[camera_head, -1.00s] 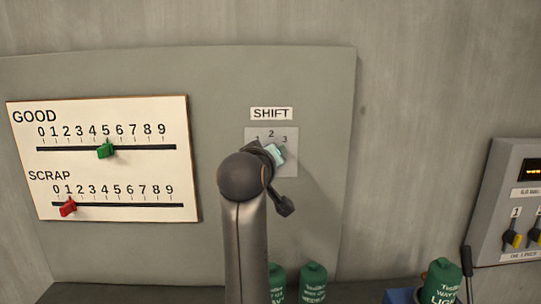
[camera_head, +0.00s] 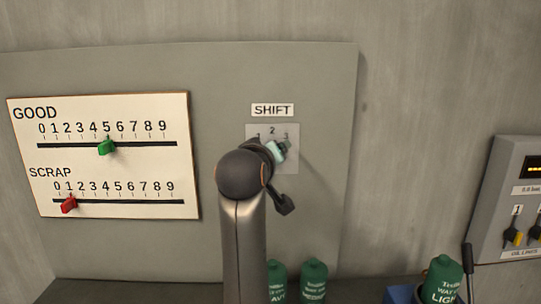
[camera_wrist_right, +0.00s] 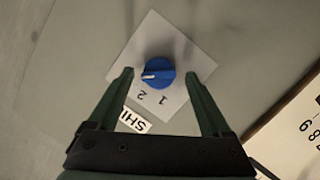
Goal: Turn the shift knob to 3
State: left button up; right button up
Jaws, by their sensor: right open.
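The shift knob (camera_wrist_right: 157,72) is round and blue with a white pointer mark, on a light square plate (camera_wrist_right: 190,55) in the right wrist view. The mark points left in that view, past the 2 and towards the left fingertip. The 1 and 2 show; the 3 is hidden there. In the head view the plate (camera_head: 288,165) sits under the SHIFT label (camera_head: 272,110), and my arm and gripper (camera_head: 276,151) hide the knob. My right gripper (camera_wrist_right: 159,72) is open, with fingers on both sides of the knob and visible gaps. My left gripper is out of view.
A white GOOD/SCRAP board (camera_head: 105,187) with a green slider (camera_head: 107,147) and red slider (camera_head: 69,204) is left of the plate. Green bottles (camera_head: 313,281) stand below. A grey switch box (camera_head: 518,200) is at the right.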

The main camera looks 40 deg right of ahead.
jog(key=b+v, duration=0.1)
jog(key=v, duration=1)
jog(key=shift+s+a, duration=0.2)
jog(key=shift+a, duration=0.2)
